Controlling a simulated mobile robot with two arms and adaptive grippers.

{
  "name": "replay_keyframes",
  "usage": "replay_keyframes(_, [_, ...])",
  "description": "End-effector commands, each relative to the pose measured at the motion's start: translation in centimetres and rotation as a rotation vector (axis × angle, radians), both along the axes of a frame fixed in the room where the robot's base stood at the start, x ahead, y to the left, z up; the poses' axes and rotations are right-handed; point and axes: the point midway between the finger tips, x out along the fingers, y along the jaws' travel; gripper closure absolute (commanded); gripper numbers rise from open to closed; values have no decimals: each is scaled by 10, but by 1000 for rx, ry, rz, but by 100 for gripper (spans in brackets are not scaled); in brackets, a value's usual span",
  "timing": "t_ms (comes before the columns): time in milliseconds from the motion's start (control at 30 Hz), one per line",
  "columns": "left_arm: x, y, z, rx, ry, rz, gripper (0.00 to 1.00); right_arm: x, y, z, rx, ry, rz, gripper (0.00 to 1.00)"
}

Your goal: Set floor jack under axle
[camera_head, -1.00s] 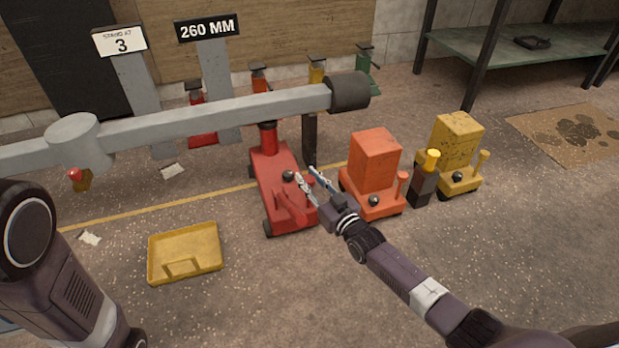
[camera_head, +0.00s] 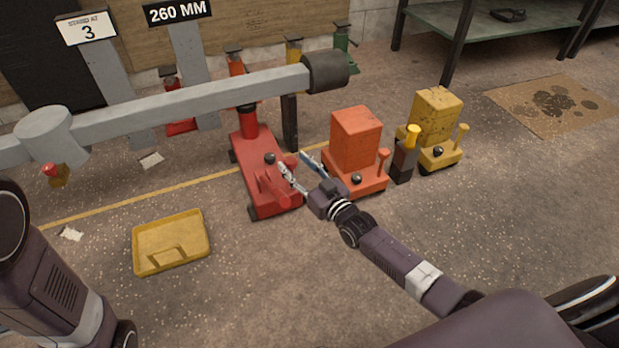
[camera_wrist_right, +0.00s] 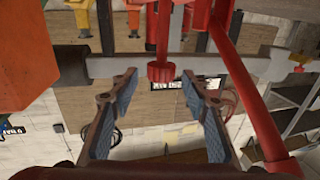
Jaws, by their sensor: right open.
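The red floor jack (camera_head: 262,180) stands on the floor in the head view, its rear post meeting the underside of the grey axle (camera_head: 190,105) in the picture; the contact is hidden. My right gripper (camera_head: 293,162) is open beside the jack's right edge, near a small red knob. In the right wrist view, a red knob on a stem (camera_wrist_right: 160,72) shows between the two spread fingers of my right gripper (camera_wrist_right: 157,90), with no clear contact.
An orange jack (camera_head: 356,145) and a yellow one (camera_head: 435,120) stand to the right, with a dark yellow-topped post (camera_head: 404,160) between them. A yellow tray (camera_head: 145,262) lies front left. A dark post (camera_head: 289,125) stands under the axle.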

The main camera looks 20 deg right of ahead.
Motion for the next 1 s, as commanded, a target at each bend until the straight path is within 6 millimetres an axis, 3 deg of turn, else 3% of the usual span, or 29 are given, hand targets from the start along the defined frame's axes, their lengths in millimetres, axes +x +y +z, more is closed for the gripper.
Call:
replay_keyframes(200, [-1,0,0,0,-2,0,60,-46,-12,-2,-1,4,0,57])
replay_keyframes(400, [-1,0,0,1,-3,0,60,-75,-20,-1,-1,2,0,57])
replay_keyframes(600, [-1,0,0,1,-3,0,60,-87,-23,0,-1,0,0,57])
replay_keyframes(1000, [-1,0,0,1,-3,0,60,-87,-23,0,-1,0,0,57])
